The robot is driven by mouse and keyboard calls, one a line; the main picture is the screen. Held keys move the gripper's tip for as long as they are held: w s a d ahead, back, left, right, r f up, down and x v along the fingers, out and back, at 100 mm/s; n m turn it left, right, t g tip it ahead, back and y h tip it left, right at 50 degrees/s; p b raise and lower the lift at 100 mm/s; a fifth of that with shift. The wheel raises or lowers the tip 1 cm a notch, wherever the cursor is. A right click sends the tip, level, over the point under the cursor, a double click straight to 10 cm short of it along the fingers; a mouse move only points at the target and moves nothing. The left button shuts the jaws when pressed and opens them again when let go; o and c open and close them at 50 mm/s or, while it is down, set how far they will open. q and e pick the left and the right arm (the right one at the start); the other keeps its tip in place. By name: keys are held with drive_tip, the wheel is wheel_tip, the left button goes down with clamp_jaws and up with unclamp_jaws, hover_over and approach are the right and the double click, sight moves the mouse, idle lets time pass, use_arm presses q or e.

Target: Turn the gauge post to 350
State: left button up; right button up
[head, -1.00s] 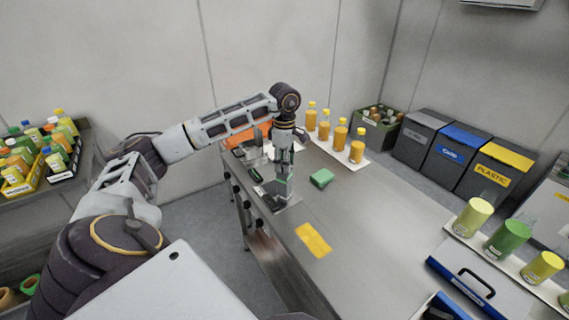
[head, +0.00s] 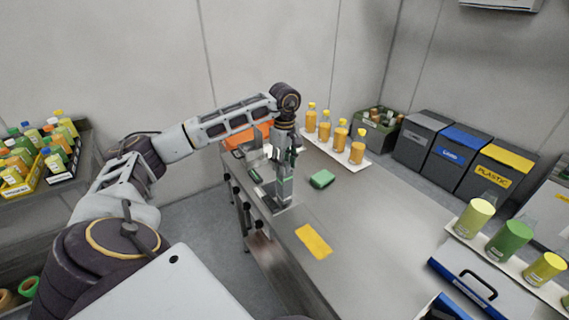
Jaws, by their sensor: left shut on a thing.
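My left gripper (head: 284,180) points straight down over the near left edge of the steel table. It is shut on the gauge post, which is mostly hidden by the fingers. A grey base plate (head: 277,208) shows at the foot of the gripper. The gauge's scale and reading are too small to make out. My right gripper is not in view.
Orange bottles (head: 340,136) stand on a white strip behind. An orange box (head: 247,135) sits at the far left end.

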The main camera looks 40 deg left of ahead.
use_arm(q)
drive_tip(key=o, duration=1)
drive_tip(key=shift+o, duration=0.2)
wheel_tip(320, 180, up, 12)
idle(0.5)
idle(0.8)
